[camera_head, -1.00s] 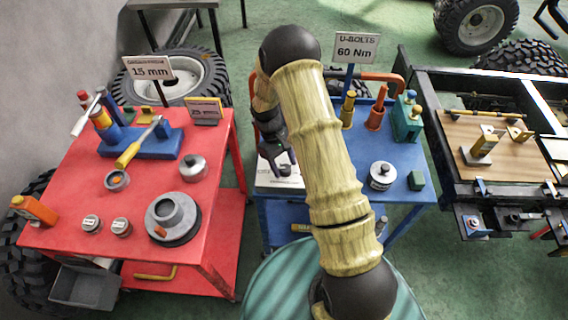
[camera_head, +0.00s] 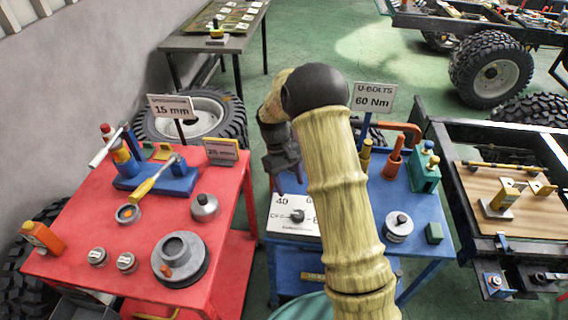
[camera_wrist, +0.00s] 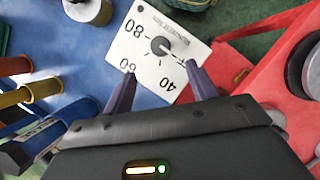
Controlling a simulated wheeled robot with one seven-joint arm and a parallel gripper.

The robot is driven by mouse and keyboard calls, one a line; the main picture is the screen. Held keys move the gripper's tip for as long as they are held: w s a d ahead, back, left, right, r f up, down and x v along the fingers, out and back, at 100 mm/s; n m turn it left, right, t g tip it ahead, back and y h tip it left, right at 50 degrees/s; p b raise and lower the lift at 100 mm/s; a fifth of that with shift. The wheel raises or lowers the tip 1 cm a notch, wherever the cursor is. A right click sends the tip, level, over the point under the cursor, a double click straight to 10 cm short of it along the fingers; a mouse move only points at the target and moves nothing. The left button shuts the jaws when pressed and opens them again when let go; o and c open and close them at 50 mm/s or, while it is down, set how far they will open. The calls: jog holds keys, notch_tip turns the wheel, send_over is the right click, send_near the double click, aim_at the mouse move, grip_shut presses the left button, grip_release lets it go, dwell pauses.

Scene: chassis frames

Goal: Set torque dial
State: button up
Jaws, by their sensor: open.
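The torque dial is a white plate (camera_head: 285,228) with a dark round knob (camera_head: 297,215), lying on the left part of the blue cart. In the wrist view the plate (camera_wrist: 178,22) shows 40, 60 and 80 around the knob (camera_wrist: 160,46). I cannot tell for sure which mark the knob points at. My gripper (camera_head: 287,186) hangs above the plate, pointing down, apart from the knob. In the wrist view its two fingers (camera_wrist: 161,74) are spread and empty. A sign (camera_head: 373,98) behind the cart reads "U-BOLTS 60 Nm".
The blue cart (camera_head: 408,208) also holds a silver lidded pot (camera_head: 398,227), a green box (camera_head: 434,233) and several upright tools. A red cart (camera_head: 82,237) with parts stands left. A chassis frame (camera_head: 465,215) is on the right. A narrow gap separates the carts.

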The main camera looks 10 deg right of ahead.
jog(key=v, duration=0.6)
jog(key=shift+r, duration=0.35)
jog(key=shift+w+a, duration=0.1)
jog(key=s+d+r+m+t+y, duration=0.2)
jog(key=s+m+t, duration=0.3)
jog(key=s, duration=1.5)
jog(key=shift+s+d+r+m+t, duration=0.3)
jog(key=shift+s+d+r+t, duration=0.1)
jog(key=shift+d+r+t, duration=0.3)
